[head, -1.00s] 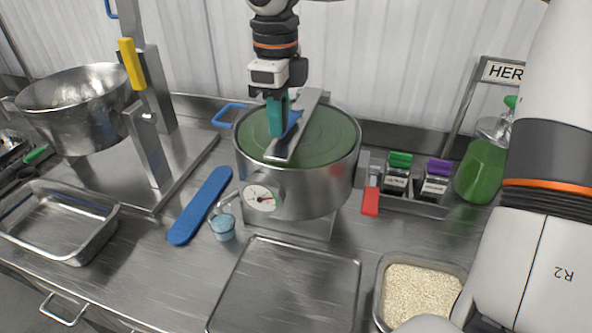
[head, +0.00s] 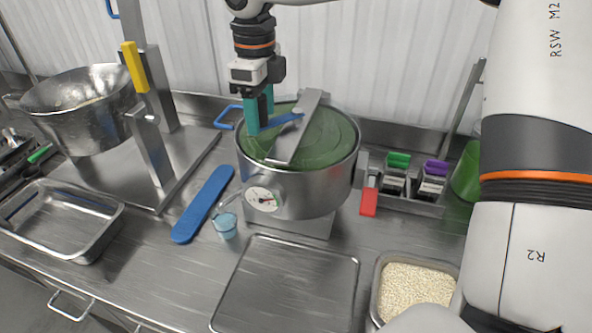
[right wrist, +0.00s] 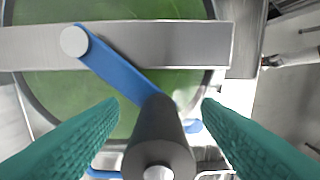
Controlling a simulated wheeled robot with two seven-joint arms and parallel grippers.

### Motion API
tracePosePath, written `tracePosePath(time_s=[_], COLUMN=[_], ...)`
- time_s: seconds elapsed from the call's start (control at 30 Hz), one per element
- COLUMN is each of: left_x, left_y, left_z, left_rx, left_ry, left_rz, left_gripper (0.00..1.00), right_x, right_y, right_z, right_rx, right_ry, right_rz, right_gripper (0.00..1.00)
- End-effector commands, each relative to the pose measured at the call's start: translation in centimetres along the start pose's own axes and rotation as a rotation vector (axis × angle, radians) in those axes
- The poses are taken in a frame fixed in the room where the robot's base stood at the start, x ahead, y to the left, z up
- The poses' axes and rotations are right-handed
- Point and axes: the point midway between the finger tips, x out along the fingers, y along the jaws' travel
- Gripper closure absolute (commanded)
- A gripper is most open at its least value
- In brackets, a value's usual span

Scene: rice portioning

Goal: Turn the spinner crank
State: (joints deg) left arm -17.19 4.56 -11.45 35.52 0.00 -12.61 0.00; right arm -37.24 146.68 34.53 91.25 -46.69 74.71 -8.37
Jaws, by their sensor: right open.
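The spinner is a round steel drum (head: 300,190) with a green lid (head: 325,140) and a flat metal bar (head: 291,148) across its top. A blue crank arm (head: 285,119) pivots on the bar and points left. In the right wrist view, the blue crank arm (right wrist: 125,75) runs from a pale pivot to a dark upright knob (right wrist: 158,140). My right gripper (head: 260,118) is over the left part of the lid. Its teal fingers are open, one on each side of the knob, with visible gaps. In the head view the fingers hide the knob. My left gripper is not visible.
A steel bowl (head: 55,125) and stand are at the left, with an empty tray (head: 45,235) below. A rice bin (head: 415,288) and spice jars (head: 397,162) are at the right.

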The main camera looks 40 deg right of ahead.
Motion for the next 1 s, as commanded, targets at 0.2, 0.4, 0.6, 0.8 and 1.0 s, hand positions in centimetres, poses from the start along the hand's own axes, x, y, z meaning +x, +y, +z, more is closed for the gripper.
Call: tracePosePath(time_s=[0.2,0.4,0.6,0.8,1.0], left_x=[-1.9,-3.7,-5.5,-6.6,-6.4], left_y=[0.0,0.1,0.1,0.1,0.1], left_z=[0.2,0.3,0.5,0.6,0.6], left_rx=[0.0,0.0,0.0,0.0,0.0], left_ry=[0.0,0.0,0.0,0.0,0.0], left_rz=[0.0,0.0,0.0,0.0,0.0], left_gripper=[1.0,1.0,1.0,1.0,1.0], right_x=[-2.6,-5.1,-7.5,-9.0,-8.9], right_y=[0.0,0.0,0.0,0.0,0.0], right_z=[0.0,0.0,0.0,0.0,0.0], right_rx=[0.0,0.0,0.0,0.0,0.0], right_ry=[0.002,0.002,0.002,0.001,0.001], right_rz=[0.0,0.0,0.0,0.0,0.0], right_gripper=[0.42,0.42,0.42,0.42,0.42])
